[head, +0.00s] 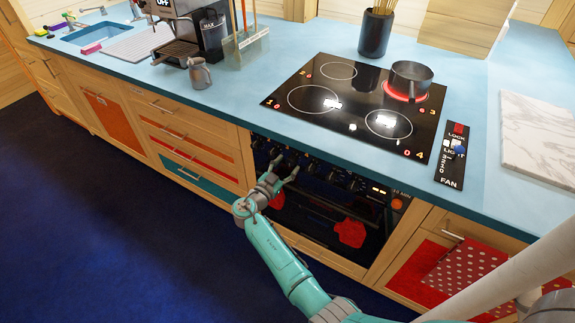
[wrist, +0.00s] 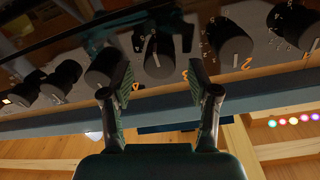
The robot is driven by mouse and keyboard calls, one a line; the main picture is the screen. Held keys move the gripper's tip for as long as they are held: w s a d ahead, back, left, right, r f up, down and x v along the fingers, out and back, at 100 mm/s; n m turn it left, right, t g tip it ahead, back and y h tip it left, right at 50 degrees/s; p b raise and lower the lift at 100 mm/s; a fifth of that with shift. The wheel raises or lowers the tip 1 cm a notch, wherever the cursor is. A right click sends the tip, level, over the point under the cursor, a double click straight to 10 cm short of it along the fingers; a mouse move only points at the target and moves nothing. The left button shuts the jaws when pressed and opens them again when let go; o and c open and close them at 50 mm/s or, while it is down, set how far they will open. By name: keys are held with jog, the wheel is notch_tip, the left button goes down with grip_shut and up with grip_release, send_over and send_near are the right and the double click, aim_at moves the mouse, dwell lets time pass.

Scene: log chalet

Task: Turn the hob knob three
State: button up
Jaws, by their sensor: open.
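The hob knob three (wrist: 160,58), a dark round knob with a light pointer line and an orange 3 beside it, sits between my fingertips in the wrist view. My gripper (wrist: 161,76) is open, one finger on each side of the knob; I cannot tell whether either touches it. In the head view my gripper (head: 285,167) is at the oven's front knob panel and hides part of it. Knob four (wrist: 102,68) is left of knob three, partly behind the left finger. Knob two (wrist: 235,46) is to the right. On the black hob (head: 330,122) the zone marked 3 glows red.
A dark pot (head: 411,78) stands on the glowing zone. More knobs (wrist: 66,74) line the panel on both sides. Red cloths or mitts (head: 351,232) hang at the oven front. A fan and light panel (head: 453,157) is right of the hob. The blue floor (head: 130,230) is clear.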

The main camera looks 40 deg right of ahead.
jog(key=v, duration=1.1)
